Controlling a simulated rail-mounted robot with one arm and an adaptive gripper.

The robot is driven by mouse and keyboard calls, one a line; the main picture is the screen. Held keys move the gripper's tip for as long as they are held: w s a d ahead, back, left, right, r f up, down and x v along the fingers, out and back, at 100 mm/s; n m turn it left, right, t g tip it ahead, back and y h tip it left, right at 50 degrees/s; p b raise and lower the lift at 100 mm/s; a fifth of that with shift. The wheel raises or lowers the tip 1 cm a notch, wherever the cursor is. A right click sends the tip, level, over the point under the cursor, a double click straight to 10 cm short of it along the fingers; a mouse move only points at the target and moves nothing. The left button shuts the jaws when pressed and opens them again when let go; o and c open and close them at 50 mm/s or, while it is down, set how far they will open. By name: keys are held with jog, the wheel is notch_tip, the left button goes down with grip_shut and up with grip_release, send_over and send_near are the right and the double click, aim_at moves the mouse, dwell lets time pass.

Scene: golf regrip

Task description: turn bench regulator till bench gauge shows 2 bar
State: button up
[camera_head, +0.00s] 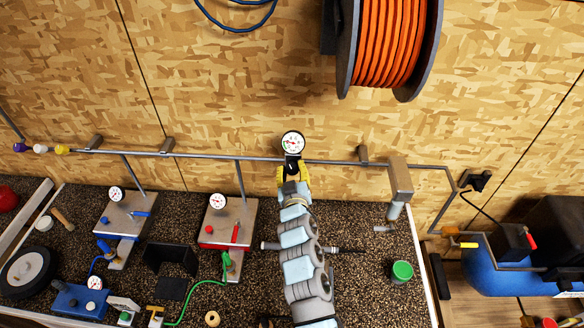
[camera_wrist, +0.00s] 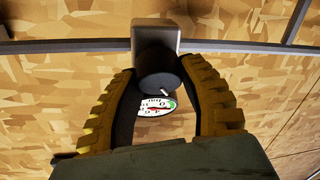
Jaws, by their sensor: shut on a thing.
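The bench regulator sits on the wall pipe, with a grey block body (camera_wrist: 155,33) and a dark round knob (camera_wrist: 158,68) that carries a small white mark at its lower right. My gripper (camera_head: 292,173) is at the regulator from the front. In the wrist view its yellow ribbed fingers (camera_wrist: 160,76) are shut on the knob, one on each side. The bench gauge (camera_head: 292,143) is a white round dial above my gripper in the head view. In the wrist view only part of its face (camera_wrist: 157,106) shows, with a red needle and a green band; I cannot read its value.
The grey pipe (camera_head: 330,161) runs along the wooden wall. An orange hose reel (camera_head: 395,45) hangs above. Two small stations with gauges (camera_head: 116,193) (camera_head: 218,201) stand on the bench to the left. A green-topped can (camera_head: 402,271) stands to the right, beside my arm.

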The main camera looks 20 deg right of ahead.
jog(key=o, duration=1.2)
jog(key=shift+f, duration=0.2)
jog(key=shift+r, duration=0.1)
jog(key=shift+s+a+r, duration=0.1)
jog(key=shift+s+r, duration=0.05)
jog(key=shift+s, duration=0.2)
jog(key=shift+v, duration=5.65)
jog(key=shift+a, duration=0.1)
